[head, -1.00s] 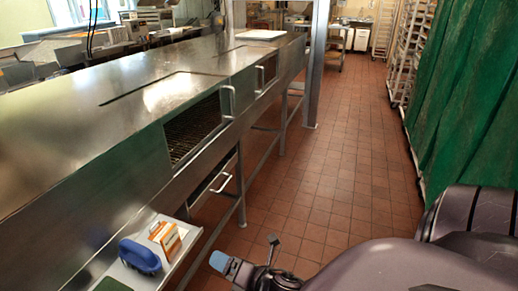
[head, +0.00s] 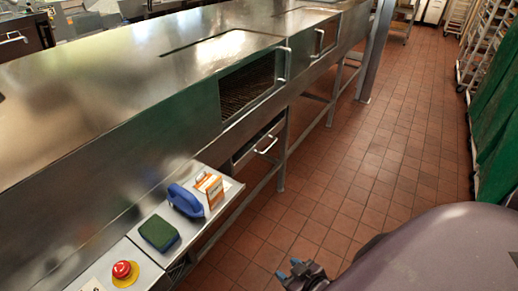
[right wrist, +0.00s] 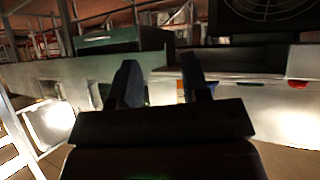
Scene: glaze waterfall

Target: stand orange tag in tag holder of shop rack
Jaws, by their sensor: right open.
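A small orange-and-white upright item (head: 210,187) stands on the narrow metal side shelf (head: 228,190) in the head view; I cannot tell whether it is the orange tag. No tag holder or shop rack can be made out for certain. My right gripper (head: 294,268) is at the bottom of the head view, over the tiled floor, to the right of the shelf and apart from it. Its two fingers also show in the right wrist view (right wrist: 160,85), open with nothing between them. My left gripper is not in view.
On the shelf are a blue item (head: 185,201), a green-and-blue block (head: 159,233) and a red button on a yellow base (head: 123,270). The long steel counter (head: 120,95) fills the left. Tiled floor (head: 345,190) lies open to the right, before a green curtain (head: 497,130).

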